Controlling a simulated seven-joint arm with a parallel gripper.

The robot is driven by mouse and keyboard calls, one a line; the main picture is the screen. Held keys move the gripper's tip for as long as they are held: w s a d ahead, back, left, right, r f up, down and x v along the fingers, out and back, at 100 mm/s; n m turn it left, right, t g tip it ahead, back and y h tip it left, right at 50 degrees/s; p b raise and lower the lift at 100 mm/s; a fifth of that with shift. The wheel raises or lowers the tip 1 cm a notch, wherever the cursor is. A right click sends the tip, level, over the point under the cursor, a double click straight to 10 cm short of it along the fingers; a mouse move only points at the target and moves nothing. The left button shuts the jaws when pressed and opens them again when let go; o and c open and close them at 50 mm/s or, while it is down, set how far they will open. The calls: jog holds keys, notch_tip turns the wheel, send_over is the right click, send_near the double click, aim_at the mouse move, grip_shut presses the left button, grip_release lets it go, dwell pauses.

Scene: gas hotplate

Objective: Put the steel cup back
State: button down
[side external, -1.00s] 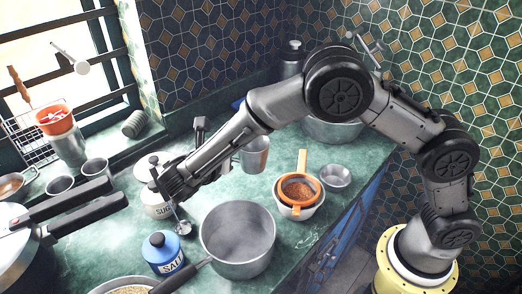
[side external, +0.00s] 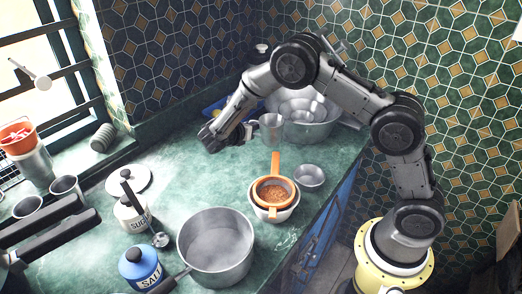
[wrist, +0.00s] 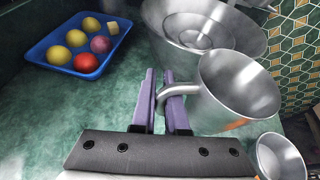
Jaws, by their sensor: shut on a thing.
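The steel cup (side external: 271,128) is a plain grey metal mug near the back of the counter, in front of a large steel basin. In the wrist view the cup (wrist: 236,92) is at right of centre, mouth up and slightly tilted in the picture. My gripper (side external: 246,132) is at its left side. In the wrist view the purple fingers of my gripper (wrist: 163,95) are closed on the cup's curved handle. The cup's base is hard to see, so I cannot tell whether it touches the counter.
The large basin (wrist: 160,30) is close behind the cup. A blue tray (wrist: 38,52) of fruit is at left. A small bowl (side external: 309,176) and an orange strainer (side external: 275,165) over a bowl stand nearer. The saucepan (side external: 216,262), sugar jar (side external: 131,212) and salt jar (side external: 141,270) are in front.

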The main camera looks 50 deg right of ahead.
aim_at(255, 151)
jog(key=shift+f, duration=3.55)
jog(key=c, duration=0.9)
grip_release()
jog(key=shift+f, duration=0.15)
jog(key=shift+c, duration=0.2)
